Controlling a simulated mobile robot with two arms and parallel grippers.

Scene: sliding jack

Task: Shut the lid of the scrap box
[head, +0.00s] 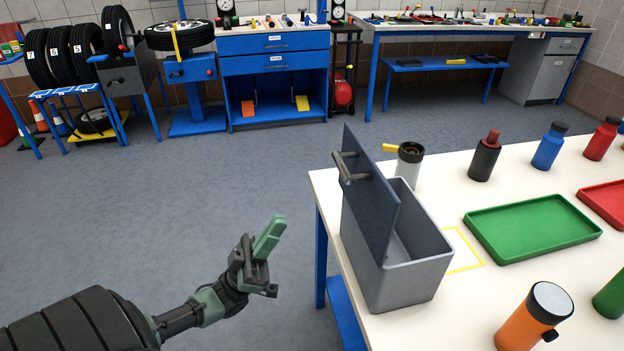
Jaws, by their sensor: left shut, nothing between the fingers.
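The scrap box (421,279) is a grey open-topped bin at the left end of the white table. Its dark blue-grey lid (378,209) stands up along the box's left long side, so the box is open and looks empty inside. A dark bar handle (349,168) sits on the lid's left face, near its far end. My left gripper (272,232) is shut and empty. It is over the floor to the left of the table, apart from the lid and handle. My right gripper is not in view.
The floor left of the table is clear.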

